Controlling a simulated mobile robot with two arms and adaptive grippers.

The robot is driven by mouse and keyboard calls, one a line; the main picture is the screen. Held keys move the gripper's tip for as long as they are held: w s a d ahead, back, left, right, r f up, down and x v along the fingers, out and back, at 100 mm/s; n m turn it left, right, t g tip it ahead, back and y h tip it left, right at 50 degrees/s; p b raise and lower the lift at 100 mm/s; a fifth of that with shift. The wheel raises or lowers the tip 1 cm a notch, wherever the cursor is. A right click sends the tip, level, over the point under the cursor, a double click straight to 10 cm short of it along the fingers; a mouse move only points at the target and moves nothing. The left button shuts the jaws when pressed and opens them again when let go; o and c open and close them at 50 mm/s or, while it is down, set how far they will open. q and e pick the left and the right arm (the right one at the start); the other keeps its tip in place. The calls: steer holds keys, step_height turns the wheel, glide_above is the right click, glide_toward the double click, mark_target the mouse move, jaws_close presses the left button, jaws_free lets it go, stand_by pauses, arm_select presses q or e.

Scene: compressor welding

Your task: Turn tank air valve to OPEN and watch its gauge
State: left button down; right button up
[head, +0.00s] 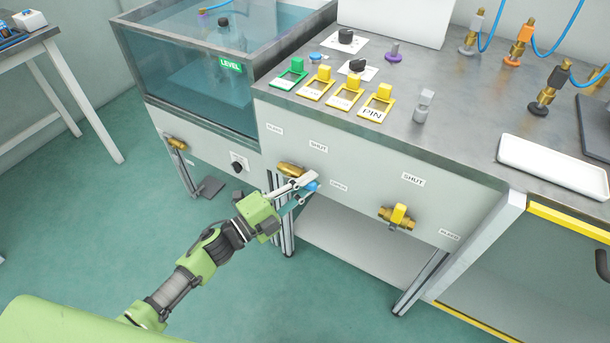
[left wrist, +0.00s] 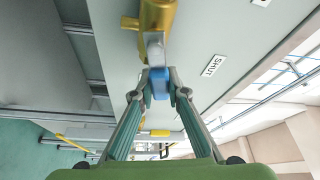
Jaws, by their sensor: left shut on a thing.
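A brass valve (head: 290,170) with a blue lever handle (head: 312,187) is on the front panel of the bench. A SHUT label (head: 318,147) is above it and an OPEN label (head: 338,186) is to its right. My left gripper (head: 306,182) is shut on the blue handle, which points right and slightly down in the head view. In the left wrist view, my left fingertips (left wrist: 159,80) pinch the blue handle (left wrist: 160,84) below the brass valve body (left wrist: 156,16). I cannot make out a gauge face. My right gripper is not in view.
A second brass valve with a yellow handle (head: 398,214) is farther right on the panel. A water tank (head: 190,85) adjoins on the left, with another brass valve (head: 176,143) below. Yellow and green framed controls (head: 320,80) and a white tray (head: 552,165) occupy the benchtop.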

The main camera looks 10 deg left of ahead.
arm_select(q)
steer(key=shift+s+d+f+m+g+y+p, duration=0.15)
steer(key=shift+f+m+g+p, duration=0.1)
steer(key=shift+f+m, duration=0.35)
steer(key=shift+w+a+f+m+g+y+p, duration=0.1)
steer(key=shift+f+m+g+y+p, duration=0.15)
steer(key=shift+m, duration=0.55)
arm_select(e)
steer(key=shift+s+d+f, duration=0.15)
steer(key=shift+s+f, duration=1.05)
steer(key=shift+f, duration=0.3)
arm_select(q)
steer(key=c, duration=2)
jaws_free()
steer(key=shift+o, duration=0.2)
steer(key=v, duration=1.2)
steer(key=shift+f, duration=0.1)
